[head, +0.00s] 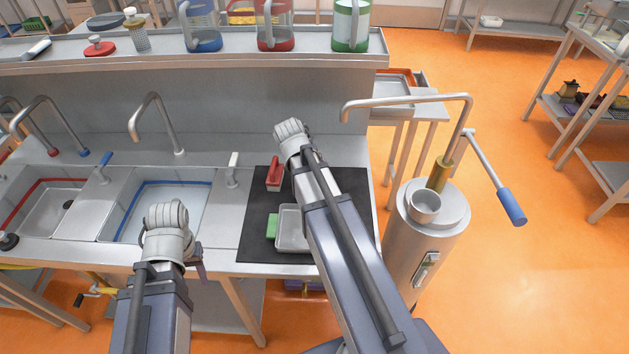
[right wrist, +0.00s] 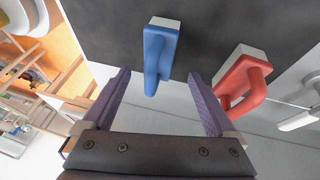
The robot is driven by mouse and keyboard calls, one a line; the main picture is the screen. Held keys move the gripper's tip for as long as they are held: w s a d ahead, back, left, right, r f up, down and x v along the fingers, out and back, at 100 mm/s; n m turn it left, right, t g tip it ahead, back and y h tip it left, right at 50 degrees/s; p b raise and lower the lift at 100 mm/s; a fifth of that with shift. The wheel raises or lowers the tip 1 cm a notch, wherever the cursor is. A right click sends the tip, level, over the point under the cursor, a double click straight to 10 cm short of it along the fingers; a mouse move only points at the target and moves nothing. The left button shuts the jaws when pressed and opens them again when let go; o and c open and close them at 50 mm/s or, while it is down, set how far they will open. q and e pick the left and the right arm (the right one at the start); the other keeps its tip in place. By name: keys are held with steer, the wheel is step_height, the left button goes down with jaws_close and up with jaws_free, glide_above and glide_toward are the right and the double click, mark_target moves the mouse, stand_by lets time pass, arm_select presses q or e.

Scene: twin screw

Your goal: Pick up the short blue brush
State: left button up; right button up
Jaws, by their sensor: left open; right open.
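The short blue brush (right wrist: 160,48) lies on the dark mat in the right wrist view, with its blue handle pointing toward my gripper. In the head view my right arm hides it. My right gripper (right wrist: 159,76) is open. Its two purple fingers stand on either side of the end of the blue handle, with visible gaps and nothing held. In the head view its fingers are hidden behind my arm. My left gripper (head: 200,271) hangs near the counter's front edge by the sink, open and mostly hidden by its own wrist.
A red brush (right wrist: 243,76) lies right of the blue one and also shows in the head view (head: 274,177). On the dark mat (head: 258,215) are a metal tray (head: 291,232) and a green block (head: 272,226). Sinks with taps are at left; several jugs stand on the shelf above.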

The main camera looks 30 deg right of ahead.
steer(key=b+x, duration=0.4)
steer(key=x, duration=0.1)
steer(key=shift+w+d, duration=0.1)
steer(key=shift+d, duration=0.1)
steer(key=shift+r, duration=0.1)
jaws_close()
stand_by(0.5)
